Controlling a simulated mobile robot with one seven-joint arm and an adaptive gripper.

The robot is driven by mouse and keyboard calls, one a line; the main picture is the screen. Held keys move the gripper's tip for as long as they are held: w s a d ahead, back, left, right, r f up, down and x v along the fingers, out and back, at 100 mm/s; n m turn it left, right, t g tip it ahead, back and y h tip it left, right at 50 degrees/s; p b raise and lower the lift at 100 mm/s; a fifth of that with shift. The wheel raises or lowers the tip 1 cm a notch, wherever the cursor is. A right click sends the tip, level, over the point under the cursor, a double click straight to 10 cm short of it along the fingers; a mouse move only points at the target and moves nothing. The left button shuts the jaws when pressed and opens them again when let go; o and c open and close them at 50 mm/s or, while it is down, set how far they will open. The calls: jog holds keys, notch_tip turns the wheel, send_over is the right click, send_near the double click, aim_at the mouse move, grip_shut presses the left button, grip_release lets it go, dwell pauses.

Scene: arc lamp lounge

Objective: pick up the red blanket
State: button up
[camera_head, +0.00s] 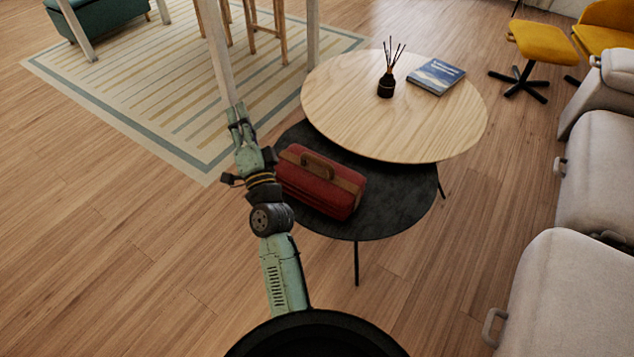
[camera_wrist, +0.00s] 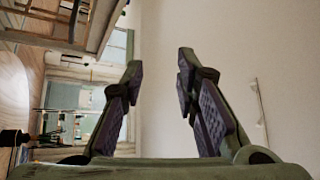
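The red blanket (camera_head: 318,190) is a folded red bundle with a brown strap and a brown handle on top. It lies on the low black round table (camera_head: 395,212), near that table's left side. My gripper (camera_head: 236,108) is raised up and to the left of the blanket in the head view, apart from it. In the wrist view my gripper's two fingers (camera_wrist: 160,62) are spread with nothing between them. The blanket does not show in the wrist view.
A higher wooden round table (camera_head: 450,125) overlaps the black table and carries a dark reed diffuser (camera_head: 386,84) and a blue book (camera_head: 436,77). A pale sofa (camera_head: 590,290) stands at right, a yellow stool (camera_head: 543,42) behind. Floor at left is open.

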jog(key=d+f+m+g+h, duration=0.2)
jog(key=d+f+m+h, duration=0.3)
jog(key=d+f, duration=0.7)
jog(key=m+g+h, duration=0.1)
jog(key=m+h, duration=0.1)
jog(key=m, duration=0.1)
send_near(317, 163)
jog(key=w, duration=1.1)
jog(key=shift+w+a+f+p, duration=0.15)
jog(key=shift+w+p, duration=0.05)
jog(key=shift+p, duration=0.2)
jog(key=shift+c, duration=0.2)
grip_shut()
